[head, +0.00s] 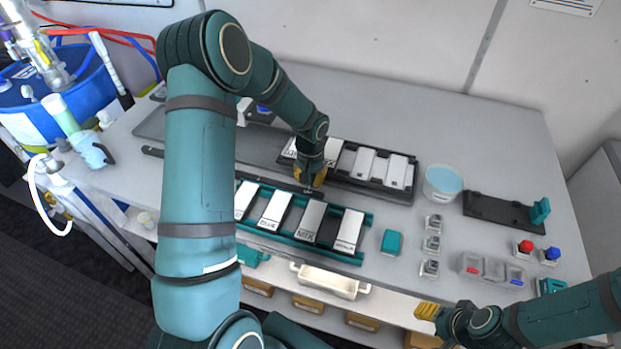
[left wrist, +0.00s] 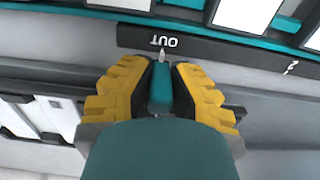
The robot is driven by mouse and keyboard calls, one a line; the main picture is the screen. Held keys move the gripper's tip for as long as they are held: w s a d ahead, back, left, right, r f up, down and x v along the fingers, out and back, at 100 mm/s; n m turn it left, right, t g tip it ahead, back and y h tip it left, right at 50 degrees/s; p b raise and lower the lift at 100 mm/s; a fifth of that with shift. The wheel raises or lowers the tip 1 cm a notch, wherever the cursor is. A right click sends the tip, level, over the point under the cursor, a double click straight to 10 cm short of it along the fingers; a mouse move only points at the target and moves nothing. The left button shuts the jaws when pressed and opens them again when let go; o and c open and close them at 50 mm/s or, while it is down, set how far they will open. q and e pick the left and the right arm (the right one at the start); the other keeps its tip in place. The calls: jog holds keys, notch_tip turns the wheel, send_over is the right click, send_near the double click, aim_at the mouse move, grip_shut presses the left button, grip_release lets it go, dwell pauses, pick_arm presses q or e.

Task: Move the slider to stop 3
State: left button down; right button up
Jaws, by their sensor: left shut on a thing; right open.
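The slider (left wrist: 160,88) is a small teal block with a pale pointer tip. In the left wrist view it stands between the yellow fingers of my left gripper (left wrist: 161,85), which is shut on it. The pointer lies beside the word OUT, upside down on a dark scale strip (left wrist: 215,52). A further mark, too small to read surely, is to the right on the strip. In the head view my left gripper (head: 311,178) is over the gap between two racks and hides the slider. My right gripper (head: 428,311) is open and empty at the table's front edge.
A teal rack (head: 330,254) with several white plates lies in front of my left gripper, a dark rack (head: 400,197) behind it. A tub (head: 443,184), small clear blocks (head: 432,243) and a teal block (head: 391,242) stand to the right.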

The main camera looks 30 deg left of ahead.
pick_arm(q)
jog(key=shift+s+a, duration=0.1)
jog(key=shift+a, duration=0.05)
jog(key=s+a, duration=0.2)
jog(key=a, duration=0.6)
jog(key=s+a, duration=0.2)
jog(key=a, duration=0.6)
jog(key=s+a, duration=0.2)
jog(key=a, duration=0.6)
jog(key=shift+f, duration=0.15)
jog(key=c, duration=0.9)
grip_release()
jog(key=shift+w, duration=0.15)
